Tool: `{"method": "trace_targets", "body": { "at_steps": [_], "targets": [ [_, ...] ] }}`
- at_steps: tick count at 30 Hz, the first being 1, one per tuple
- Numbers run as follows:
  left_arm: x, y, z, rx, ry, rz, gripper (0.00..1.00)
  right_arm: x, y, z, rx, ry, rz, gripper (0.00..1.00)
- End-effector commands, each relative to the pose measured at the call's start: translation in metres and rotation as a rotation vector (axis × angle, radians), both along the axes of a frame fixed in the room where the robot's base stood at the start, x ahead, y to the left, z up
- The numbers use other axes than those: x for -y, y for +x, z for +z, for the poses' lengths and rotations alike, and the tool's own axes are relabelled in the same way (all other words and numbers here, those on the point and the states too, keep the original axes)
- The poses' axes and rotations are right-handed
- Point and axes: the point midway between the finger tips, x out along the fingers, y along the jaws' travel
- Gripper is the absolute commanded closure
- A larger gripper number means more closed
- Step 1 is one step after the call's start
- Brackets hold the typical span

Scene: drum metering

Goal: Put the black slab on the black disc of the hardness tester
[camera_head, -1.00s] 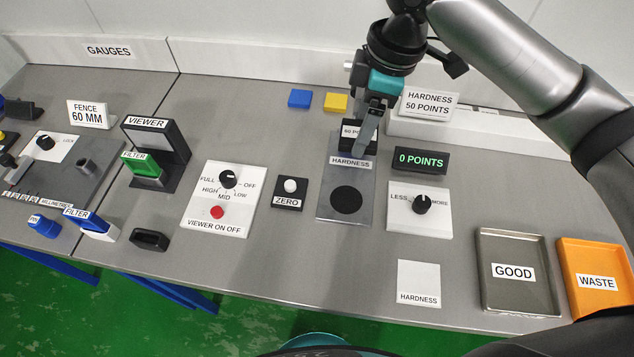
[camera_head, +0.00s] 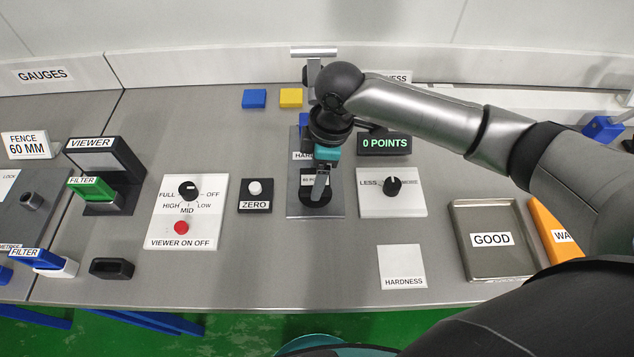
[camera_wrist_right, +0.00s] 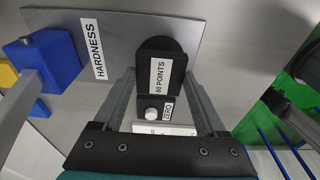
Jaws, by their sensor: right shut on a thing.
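The black slab with a white points label (camera_head: 308,180) is in my right gripper (camera_head: 318,192). It is over the black disc (camera_head: 316,198) of the hardness tester (camera_head: 300,211). In the right wrist view the slab (camera_wrist_right: 177,75) is between the two fingertips (camera_wrist_right: 162,88), in front of the disc (camera_wrist_right: 159,43). The slab looks upright. Whether it touches the disc is unclear. My gripper and the slab hide part of the disc. My left gripper is not in view.
Left of the tester is the zero button box (camera_head: 254,203); right is the LESS/MORE knob panel (camera_head: 407,207). The display (camera_head: 386,143) reads 0 POINTS. A white HARDNESS card (camera_head: 402,268), the GOOD tray (camera_head: 522,266) and the orange waste tray (camera_head: 543,229) are at right.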

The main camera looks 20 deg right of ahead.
Motion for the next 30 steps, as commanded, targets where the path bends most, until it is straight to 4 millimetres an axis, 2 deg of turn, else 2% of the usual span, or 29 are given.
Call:
{"method": "trace_targets", "body": {
  "at_steps": [3, 6, 17, 18, 24, 30],
  "targets": [
    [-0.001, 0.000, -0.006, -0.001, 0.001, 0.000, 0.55, 0.000, -0.001, -0.022, -0.006, 0.000, -0.002, 0.82],
    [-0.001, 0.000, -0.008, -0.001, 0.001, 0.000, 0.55, 0.000, -0.001, -0.032, -0.002, -0.001, 0.000, 0.82],
    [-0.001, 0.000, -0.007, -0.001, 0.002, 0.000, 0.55, 0.000, -0.001, -0.035, -0.002, 0.000, -0.001, 0.82],
    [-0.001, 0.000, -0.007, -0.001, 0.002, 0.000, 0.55, 0.000, -0.001, -0.035, -0.002, 0.000, -0.001, 0.24],
    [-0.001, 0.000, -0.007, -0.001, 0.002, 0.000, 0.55, 0.000, -0.001, -0.035, -0.002, 0.000, -0.001, 0.01],
    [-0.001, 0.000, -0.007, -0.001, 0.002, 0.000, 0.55, 0.000, -0.001, -0.035, -0.002, 0.000, -0.001, 0.00]
  ]
}}
